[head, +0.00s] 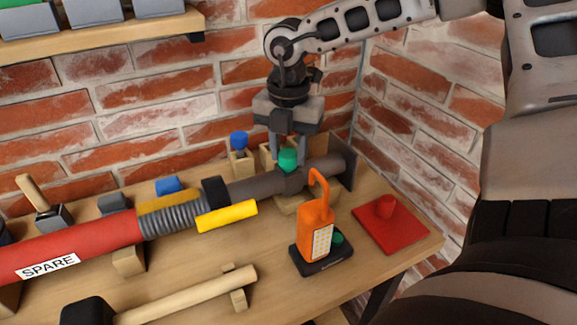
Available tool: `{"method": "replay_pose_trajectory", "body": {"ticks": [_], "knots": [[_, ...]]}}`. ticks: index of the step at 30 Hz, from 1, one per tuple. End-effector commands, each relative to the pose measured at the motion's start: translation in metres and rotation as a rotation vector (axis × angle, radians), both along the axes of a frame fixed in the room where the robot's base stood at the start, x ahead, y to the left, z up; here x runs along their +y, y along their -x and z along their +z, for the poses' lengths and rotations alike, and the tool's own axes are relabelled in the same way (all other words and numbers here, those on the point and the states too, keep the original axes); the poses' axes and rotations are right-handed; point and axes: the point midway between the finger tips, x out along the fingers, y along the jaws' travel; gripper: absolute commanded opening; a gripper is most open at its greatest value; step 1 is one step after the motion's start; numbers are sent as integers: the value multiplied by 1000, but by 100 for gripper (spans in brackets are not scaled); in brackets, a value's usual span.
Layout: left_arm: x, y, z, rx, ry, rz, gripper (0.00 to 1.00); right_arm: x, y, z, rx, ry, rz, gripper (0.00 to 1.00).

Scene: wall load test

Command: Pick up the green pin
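The green pin (288,158) shows as a rounded green head at the dark end section of the long pipe, near the back wall. Its lower part is hidden. My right gripper (287,152) reaches down from above, right at the pin's head. Its two fingers are apart, and the green head overlaps their lower ends in the picture. I cannot tell whether the fingers touch it. My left gripper is not in view.
The red and grey pipe (90,243) lies across the bench. A blue pin (239,140) stands in a wooden block just left of the gripper. Brick walls close the back and right.

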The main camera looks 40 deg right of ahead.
Motion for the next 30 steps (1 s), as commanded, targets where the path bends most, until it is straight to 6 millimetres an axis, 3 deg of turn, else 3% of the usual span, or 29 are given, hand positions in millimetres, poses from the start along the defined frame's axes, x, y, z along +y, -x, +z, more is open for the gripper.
{"method": "replay_pose_trajectory", "body": {"ticks": [2, 12, 24, 30], "knots": [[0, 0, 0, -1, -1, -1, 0, 0, 0, 0, 1, 0, 0, 9], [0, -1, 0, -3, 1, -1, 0, 0, -1, 7, -3, 2, 1, 9], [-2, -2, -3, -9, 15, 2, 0, 0, -1, 80, -5, 3, 0, 9], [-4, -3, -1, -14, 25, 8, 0, 0, 0, 99, -1, 2, 1, 9]]}}
